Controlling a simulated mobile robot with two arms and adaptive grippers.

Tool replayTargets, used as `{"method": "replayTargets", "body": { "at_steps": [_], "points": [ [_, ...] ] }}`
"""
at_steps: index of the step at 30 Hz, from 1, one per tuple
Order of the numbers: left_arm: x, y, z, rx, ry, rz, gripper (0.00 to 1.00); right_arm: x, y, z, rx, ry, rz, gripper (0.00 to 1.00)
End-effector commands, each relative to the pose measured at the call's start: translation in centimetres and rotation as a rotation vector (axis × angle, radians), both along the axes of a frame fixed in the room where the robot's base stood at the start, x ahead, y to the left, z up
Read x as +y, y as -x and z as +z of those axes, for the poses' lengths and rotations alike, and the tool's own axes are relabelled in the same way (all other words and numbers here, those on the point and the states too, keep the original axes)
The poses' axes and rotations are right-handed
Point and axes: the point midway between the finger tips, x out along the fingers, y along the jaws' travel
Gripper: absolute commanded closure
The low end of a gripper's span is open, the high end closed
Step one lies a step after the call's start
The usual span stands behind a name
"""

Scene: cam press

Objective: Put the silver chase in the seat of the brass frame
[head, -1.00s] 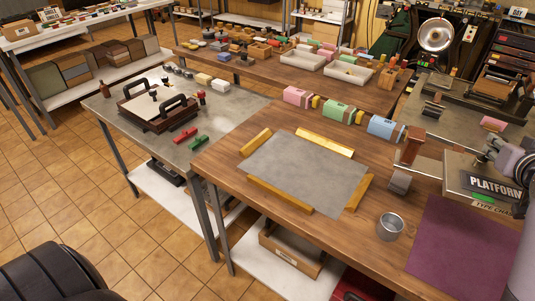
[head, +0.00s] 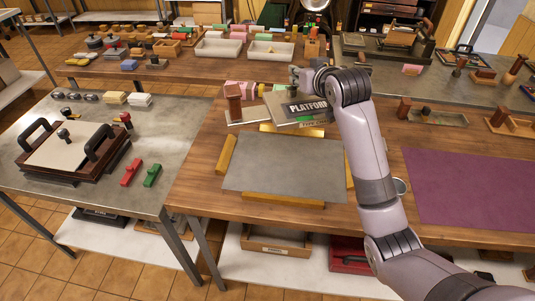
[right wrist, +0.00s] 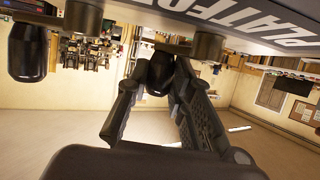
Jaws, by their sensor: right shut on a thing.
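The silver chase (head: 247,116) hangs above the far edge of the brass frame, with an upright wooden block at its left end. Its dark panel reads "PLATFORM"; the lettering also shows along the top of the right wrist view (right wrist: 270,28). My right gripper (right wrist: 158,72) is shut on a dark knob under that panel; in the head view my arm partly hides it. The brass frame has gold rails (head: 283,200) around a flat grey seat (head: 275,172), which is empty. My arm covers part of its right side. My left gripper is not in view.
A metal cup (head: 401,187) stands right of the frame, mostly behind my arm. A purple mat (head: 470,190) lies farther right. Coloured blocks (head: 238,90) stand behind the chase. A lower left table holds a handled press (head: 65,150) and red and green pieces (head: 131,172).

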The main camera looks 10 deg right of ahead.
Motion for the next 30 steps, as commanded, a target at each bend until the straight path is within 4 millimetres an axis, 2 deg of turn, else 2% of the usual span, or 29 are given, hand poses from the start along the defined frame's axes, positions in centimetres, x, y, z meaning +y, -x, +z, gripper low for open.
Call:
{"method": "replayTargets", "body": {
  "at_steps": [5, 9, 16, 19, 26, 30],
  "points": [
    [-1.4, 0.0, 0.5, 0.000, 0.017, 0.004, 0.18, -0.1, 0.1, -3.4, 0.006, 0.000, -0.001, 1.00],
    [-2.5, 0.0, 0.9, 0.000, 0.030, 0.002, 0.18, 0.0, 0.1, -7.1, 0.007, -0.001, -0.001, 1.00],
    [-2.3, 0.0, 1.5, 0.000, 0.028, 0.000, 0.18, -0.1, 0.1, -12.6, 0.003, 0.000, 0.000, 1.00],
    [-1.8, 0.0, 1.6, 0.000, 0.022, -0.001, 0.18, -0.1, 0.1, -14.1, 0.001, -0.001, 0.000, 1.00],
    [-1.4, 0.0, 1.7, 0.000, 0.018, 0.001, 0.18, 0.0, 0.0, -16.1, 0.000, -0.001, 0.000, 1.00],
    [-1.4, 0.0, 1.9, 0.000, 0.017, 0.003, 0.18, 0.0, 0.0, -18.2, 0.002, -0.002, -0.001, 1.00]
  ]
}}
